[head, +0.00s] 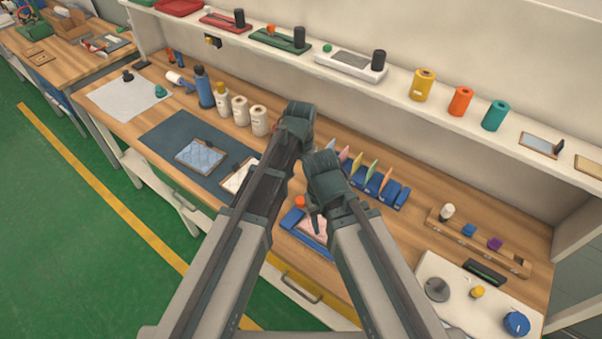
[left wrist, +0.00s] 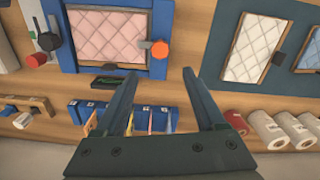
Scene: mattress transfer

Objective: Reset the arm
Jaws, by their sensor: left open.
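Both of my arms reach up the middle of the head view, folded close together over the workbench (head: 120,120). My left gripper (left wrist: 160,78) is open and empty in the left wrist view. Its two dark fingers hang above the bench, near a blue frame (left wrist: 68,62) holding a pink quilted mattress sample (left wrist: 108,30). A blue rack (left wrist: 85,112) of coloured cards shows behind and between the fingers. In the head view the same rack (head: 400,195) is partly hidden by my arm.
A dark mat (head: 165,140) bears a blue mattress sample (head: 200,157) and a white sample (head: 236,180). Bottles and white rolls (head: 259,120) stand behind it. A shelf (head: 345,55) with spools runs along the back.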

